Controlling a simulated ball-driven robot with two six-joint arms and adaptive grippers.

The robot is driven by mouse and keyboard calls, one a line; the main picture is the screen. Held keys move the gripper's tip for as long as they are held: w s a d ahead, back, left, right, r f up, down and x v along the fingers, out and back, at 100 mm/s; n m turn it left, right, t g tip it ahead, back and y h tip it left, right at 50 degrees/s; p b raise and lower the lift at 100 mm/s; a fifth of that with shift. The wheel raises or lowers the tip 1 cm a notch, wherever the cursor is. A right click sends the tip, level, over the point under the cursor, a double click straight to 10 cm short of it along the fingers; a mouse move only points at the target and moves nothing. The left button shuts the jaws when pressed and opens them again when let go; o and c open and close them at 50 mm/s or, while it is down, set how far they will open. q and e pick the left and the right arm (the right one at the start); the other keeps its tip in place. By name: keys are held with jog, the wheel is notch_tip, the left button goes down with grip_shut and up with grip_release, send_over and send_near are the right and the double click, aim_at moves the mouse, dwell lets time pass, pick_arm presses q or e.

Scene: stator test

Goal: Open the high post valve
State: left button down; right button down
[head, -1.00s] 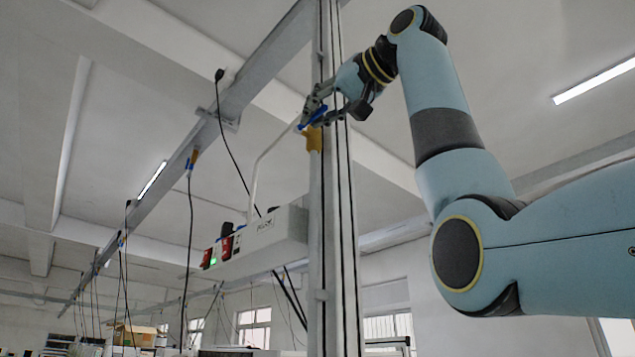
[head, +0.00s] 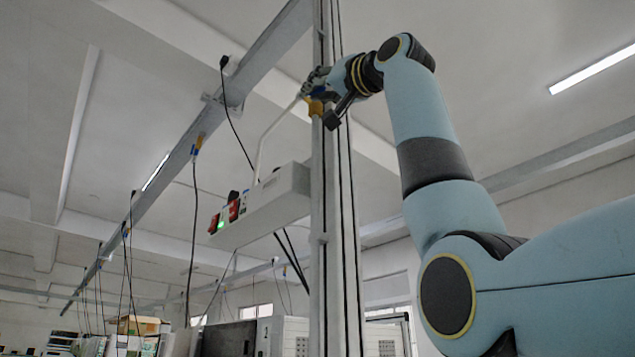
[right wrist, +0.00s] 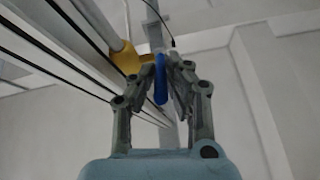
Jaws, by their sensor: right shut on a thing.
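The valve is high on the metal post (head: 322,200), with a yellow-brown body (head: 315,107) and a blue handle (right wrist: 160,80). My right gripper (head: 318,82) is up at the valve, reaching in from the right. In the right wrist view the two fingers of the gripper (right wrist: 166,72) stand on either side of the blue handle and are shut on it. The yellow body (right wrist: 126,60) sits just left of the fingertips there. In the head view the handle is mostly hidden by the gripper. My left gripper is not in view.
A white pipe (head: 272,138) runs down from the valve to a grey box (head: 262,205) with red switches and a green light. A long beam (head: 180,150) with hanging cables crosses on the left.

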jog(key=shift+w+a+f+t+y+b, duration=0.15)
jog(key=shift+f+t+y+b, duration=0.25)
jog(key=shift+t+b, duration=0.2)
jog(key=c, duration=1.6)
grip_release()
jog(key=shift+o, duration=1.2)
jog(key=shift+w, duration=0.25)
jog(key=v, duration=1.2)
